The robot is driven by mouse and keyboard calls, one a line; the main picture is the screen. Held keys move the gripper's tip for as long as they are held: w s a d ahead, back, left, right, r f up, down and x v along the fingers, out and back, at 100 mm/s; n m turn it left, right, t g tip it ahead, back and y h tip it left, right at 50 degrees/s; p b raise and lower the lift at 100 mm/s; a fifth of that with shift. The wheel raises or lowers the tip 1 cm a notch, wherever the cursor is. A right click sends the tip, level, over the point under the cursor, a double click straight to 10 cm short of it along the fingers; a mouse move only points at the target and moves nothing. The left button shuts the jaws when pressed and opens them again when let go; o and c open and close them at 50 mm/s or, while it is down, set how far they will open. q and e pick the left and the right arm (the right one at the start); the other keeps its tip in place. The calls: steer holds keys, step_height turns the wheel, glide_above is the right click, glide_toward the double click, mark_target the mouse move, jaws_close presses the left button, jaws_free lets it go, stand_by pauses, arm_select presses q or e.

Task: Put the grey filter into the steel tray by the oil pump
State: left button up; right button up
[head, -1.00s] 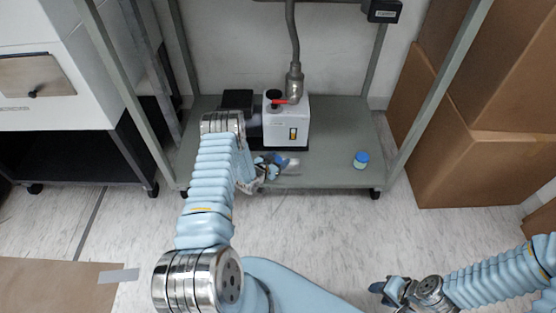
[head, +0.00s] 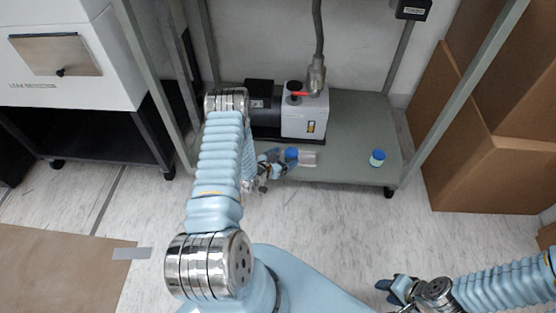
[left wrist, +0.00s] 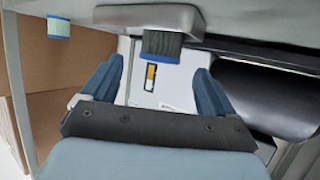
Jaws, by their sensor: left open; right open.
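The steel tray (head: 309,159) lies on the shelf in front of the white-and-black oil pump (head: 304,117). The grey filter, ribbed with a blue end (head: 291,154), is at the tray's left part. In the left wrist view the filter (left wrist: 161,43) overlaps the tray (left wrist: 112,17) and appears to be in it; its seating is hidden. My left gripper (head: 273,166) is at the shelf's front edge, beside the filter. Its fingers (left wrist: 157,82) are open and apart, with the filter beyond them, not gripped. My right gripper (head: 394,288) is open and empty, low at the right.
Frame posts rise at both sides. Cardboard boxes (head: 490,110) stand at the right, a white cabinet (head: 75,60) at the left.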

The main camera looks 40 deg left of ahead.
arm_select(q)
steer(key=s+d+r+n+g+h, duration=0.1)
steer(key=s+d+r+g, duration=0.1)
steer(key=s+d+g, duration=0.4)
steer(key=s+d+r+n+g+h, duration=0.1)
steer(key=s+d+g, duration=0.5)
steer(key=s+d, duration=1)
steer(key=d+r+h, duration=0.1)
steer(key=d+r, duration=0.1)
steer(key=d, duration=0.4)
steer(key=shift+s+g+h, duration=0.15)
steer(key=shift+g+h, duration=0.15)
